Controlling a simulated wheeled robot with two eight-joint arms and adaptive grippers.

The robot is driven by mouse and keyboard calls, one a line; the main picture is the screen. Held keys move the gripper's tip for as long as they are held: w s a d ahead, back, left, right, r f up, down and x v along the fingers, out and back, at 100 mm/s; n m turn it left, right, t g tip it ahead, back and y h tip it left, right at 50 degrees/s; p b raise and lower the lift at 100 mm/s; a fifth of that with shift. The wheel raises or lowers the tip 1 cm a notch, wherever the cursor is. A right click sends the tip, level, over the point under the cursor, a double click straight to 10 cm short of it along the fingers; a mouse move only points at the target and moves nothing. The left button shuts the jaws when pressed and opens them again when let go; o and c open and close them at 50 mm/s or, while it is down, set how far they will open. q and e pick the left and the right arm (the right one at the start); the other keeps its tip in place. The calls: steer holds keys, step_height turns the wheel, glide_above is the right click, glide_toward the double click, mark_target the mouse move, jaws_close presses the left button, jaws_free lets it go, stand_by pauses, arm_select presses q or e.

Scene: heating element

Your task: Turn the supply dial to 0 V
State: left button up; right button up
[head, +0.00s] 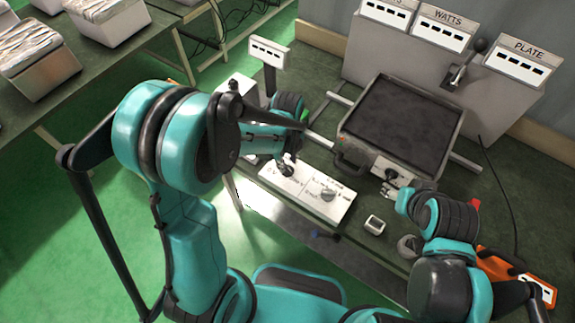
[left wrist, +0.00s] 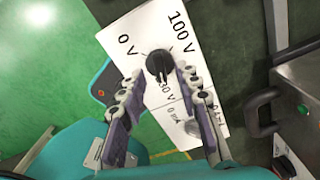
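The supply dial is a black round knob (left wrist: 158,64) on a white panel (left wrist: 120,32), which also shows in the head view (head: 318,203). "0 V" is printed at its left, "100 V" at its upper right and "30 V" just below it. The knob's exact pointing direction is hard to read. My left gripper (left wrist: 159,72) has its fingers spread on either side of the dial; contact cannot be told. In the head view my left gripper (head: 287,163) is over the panel's left part, partly hidden by my arm. My right gripper (head: 393,186) is by the heater's front; its fingers are unclear.
A second knob (head: 328,194) is on the panel's right half. A heater box with a dark top (head: 400,125) and front handle (head: 350,163) stands behind. Meters marked WATTS (head: 440,28) and PLATE (head: 522,60) stand at the back. A small white device (head: 374,225) lies in front.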

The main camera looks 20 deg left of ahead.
mark_target(288, 170)
arm_select(q)
steer(key=shift+f+b, duration=0.3)
steer(key=shift+f, duration=1)
jaws_close()
